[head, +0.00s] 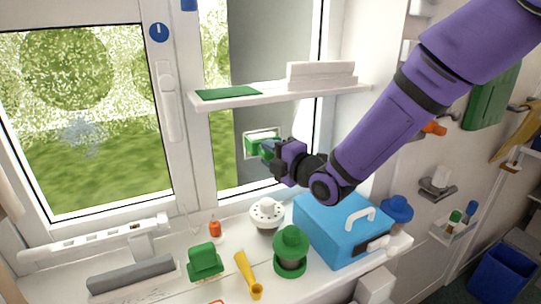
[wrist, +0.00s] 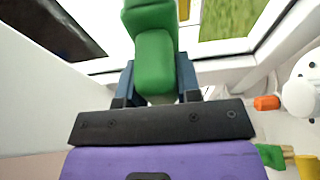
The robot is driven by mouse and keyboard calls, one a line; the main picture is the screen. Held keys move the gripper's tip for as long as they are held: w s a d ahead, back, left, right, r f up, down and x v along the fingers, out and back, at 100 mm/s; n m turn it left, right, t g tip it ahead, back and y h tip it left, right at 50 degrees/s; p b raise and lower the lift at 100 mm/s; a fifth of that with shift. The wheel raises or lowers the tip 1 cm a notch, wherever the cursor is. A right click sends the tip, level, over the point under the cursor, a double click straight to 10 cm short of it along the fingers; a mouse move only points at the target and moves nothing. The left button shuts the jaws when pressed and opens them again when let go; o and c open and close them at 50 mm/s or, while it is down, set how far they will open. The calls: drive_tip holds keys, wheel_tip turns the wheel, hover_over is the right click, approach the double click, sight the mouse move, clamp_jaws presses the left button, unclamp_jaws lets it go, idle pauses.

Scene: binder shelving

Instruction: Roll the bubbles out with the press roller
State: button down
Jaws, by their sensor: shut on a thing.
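My gripper (head: 270,152) is raised in front of the right window pane, below the wall shelf. Its blue fingers are closed on a green tool, taken to be the press roller (head: 258,142). In the wrist view the tool's rounded green grip (wrist: 155,62) sits between the two fingers, and another green part lies beyond it. A white-edged patch (head: 246,155) shows on the pane right behind the tool. Whether the tool touches it cannot be told. No bubbles can be made out at this size.
The sill (head: 190,290) holds a blue case (head: 335,235), a white domed thing (head: 267,214), a green jar (head: 290,250), a yellow funnel-like tool (head: 247,275) and a green block (head: 204,262). The shelf (head: 235,101) juts out just above my gripper.

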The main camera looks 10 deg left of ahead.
drive_tip(key=s+d, duration=0.6)
drive_tip(key=s, duration=0.2)
idle(0.6)
idle(0.4)
